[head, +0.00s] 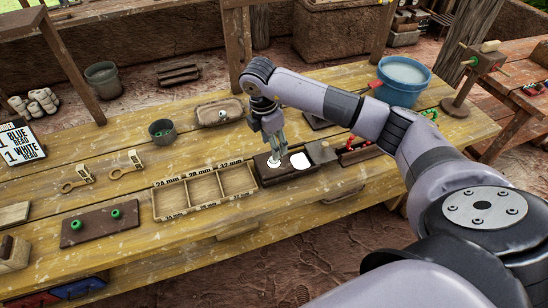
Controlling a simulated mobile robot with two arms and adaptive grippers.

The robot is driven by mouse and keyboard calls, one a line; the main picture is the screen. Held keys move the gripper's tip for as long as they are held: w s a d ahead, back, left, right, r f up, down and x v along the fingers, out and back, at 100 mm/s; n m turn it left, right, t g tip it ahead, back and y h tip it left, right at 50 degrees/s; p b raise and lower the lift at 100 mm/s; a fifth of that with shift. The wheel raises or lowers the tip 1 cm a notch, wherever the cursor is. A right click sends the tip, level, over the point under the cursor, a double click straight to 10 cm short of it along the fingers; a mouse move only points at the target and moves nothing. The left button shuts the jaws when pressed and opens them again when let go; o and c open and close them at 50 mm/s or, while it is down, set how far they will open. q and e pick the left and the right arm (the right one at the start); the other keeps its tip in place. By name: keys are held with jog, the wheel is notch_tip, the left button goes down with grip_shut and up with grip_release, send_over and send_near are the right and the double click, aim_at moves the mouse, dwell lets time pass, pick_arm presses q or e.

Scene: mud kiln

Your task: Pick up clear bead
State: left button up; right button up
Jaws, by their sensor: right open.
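My right gripper (279,150) reaches down from the arm that comes in from the right. It is open, with its fingertips over a dark block (277,175) on the wooden table. A small white round spot (273,163) lies at the fingertips, and a larger white patch (300,161) is just right of them. I cannot tell whether either is the clear bead. A small pale bead-like piece (222,114) lies on a brown tray (205,113) behind and left of the gripper. My left gripper is not in view.
A wooden box with three compartments (188,195) stands left of the gripper. A dark board (92,229) holds green beads (116,214). A grey cup (162,132) stands farther left, and a blue bucket (404,80) stands at the back right.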

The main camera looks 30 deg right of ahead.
jog(key=shift+s+f+p, duration=0.1)
jog(key=shift+f+p, duration=0.25)
jog(key=shift+f, duration=0.25)
notch_tip(320, 180, down, 4)
jog(key=shift+r+p, duration=0.2)
jog(key=shift+p, duration=0.45)
jog(key=shift+d+f, duration=0.1)
jog(key=shift+f, duration=0.3)
jog(key=c, duration=1)
